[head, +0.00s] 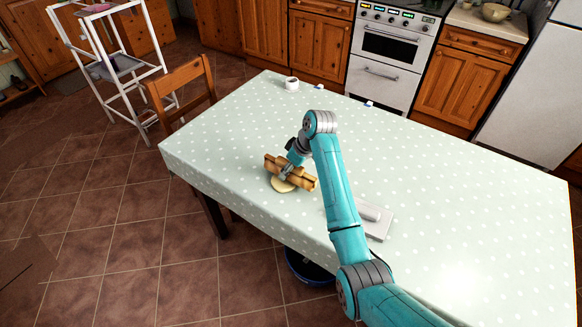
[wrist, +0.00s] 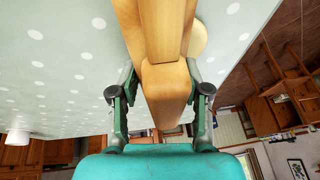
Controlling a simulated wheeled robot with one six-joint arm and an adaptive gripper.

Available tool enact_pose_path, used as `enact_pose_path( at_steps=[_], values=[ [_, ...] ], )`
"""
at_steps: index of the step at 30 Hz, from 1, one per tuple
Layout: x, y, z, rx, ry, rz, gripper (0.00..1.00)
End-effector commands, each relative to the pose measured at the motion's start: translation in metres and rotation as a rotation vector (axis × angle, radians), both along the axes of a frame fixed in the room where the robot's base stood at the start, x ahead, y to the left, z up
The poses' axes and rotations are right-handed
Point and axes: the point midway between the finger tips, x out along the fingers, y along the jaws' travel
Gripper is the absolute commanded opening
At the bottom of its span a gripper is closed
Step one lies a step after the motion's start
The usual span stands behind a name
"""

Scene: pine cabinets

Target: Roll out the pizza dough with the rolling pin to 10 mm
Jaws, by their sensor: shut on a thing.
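The wooden rolling pin (head: 304,181) is over the round, pale pizza dough (head: 281,186) near the front-left part of the table. My gripper (head: 287,170) is shut on the pin from above. In the wrist view the pin (wrist: 163,85) runs between the two fingers of my gripper (wrist: 160,76). An edge of the dough (wrist: 200,38) shows beside the pin there. The pin hides part of the dough. I cannot tell whether the pin touches it, or how thick the dough is.
The table (head: 460,205) has a pale, white-dotted cloth and much free room at right. A board (head: 380,228) with a pale object on it lies right of my arm. A white mug (head: 292,84) stands at the far edge. A wooden chair (head: 183,88) is at the left.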

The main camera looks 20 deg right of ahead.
Motion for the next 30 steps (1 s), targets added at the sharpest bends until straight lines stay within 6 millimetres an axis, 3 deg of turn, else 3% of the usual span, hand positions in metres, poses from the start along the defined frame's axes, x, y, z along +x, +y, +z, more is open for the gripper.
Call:
enact_pose_path(
  at_steps=[13, 25, 30],
  values=[
    [-0.025, 0.032, -0.002, 0.001, 0.004, 0.001, 0.00],
    [-0.024, 0.032, -0.002, 0.001, 0.004, 0.001, 0.00],
    [-0.015, 0.020, -0.001, 0.000, 0.003, -0.001, 0.00]
  ],
)
